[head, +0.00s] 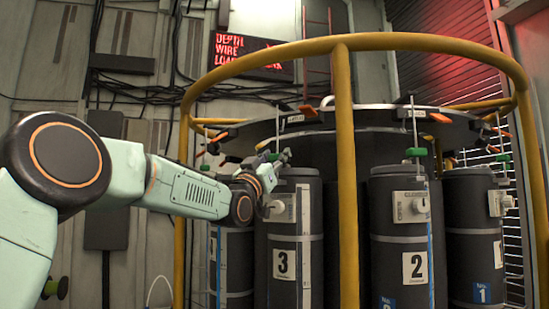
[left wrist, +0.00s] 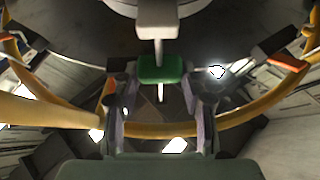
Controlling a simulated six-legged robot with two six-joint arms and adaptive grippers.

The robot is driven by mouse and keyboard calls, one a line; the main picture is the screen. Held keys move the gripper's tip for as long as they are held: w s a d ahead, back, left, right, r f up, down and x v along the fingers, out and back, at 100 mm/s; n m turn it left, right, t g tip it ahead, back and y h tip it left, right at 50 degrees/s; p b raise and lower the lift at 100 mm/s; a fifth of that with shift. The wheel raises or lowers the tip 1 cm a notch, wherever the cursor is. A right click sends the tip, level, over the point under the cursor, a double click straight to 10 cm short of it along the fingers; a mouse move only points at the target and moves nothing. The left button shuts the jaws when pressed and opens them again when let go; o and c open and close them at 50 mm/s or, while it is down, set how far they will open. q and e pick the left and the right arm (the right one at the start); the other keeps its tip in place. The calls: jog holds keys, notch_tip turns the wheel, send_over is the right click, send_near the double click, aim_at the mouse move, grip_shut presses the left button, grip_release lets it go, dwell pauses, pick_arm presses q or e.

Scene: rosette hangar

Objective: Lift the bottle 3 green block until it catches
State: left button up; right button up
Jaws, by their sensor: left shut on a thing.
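Bottle 3 (head: 297,235) is a dark cylinder with a white "3" label, standing in the ring left of bottle 2. My left gripper (head: 273,158) is at its top, its arm coming in from the left. In the left wrist view, the green block (left wrist: 161,68) sits on a thin upright rod between the fingertips of my left gripper (left wrist: 160,88), which is shut on it. In the head view the block is small and mostly hidden by the gripper. My right gripper is in neither view.
A yellow tubular cage (head: 344,180) surrounds the bottles, with a post just right of bottle 3. Bottle 2 (head: 401,240) has its own green block (head: 416,152) on a rod. A dark round plate (head: 370,118) with orange tabs hangs above the bottles.

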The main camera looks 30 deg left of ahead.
pick_arm(q)
grip_shut()
notch_tip(320, 180, up, 10)
jog(key=p, duration=0.5)
jog(key=shift+f, duration=0.25)
jog(key=shift+o, duration=2.3)
grip_release()
jog(key=o, duration=0.4)
jog(key=shift+s, duration=0.3)
jog(key=shift+w, duration=0.1)
jog(key=shift+w+f, duration=0.1)
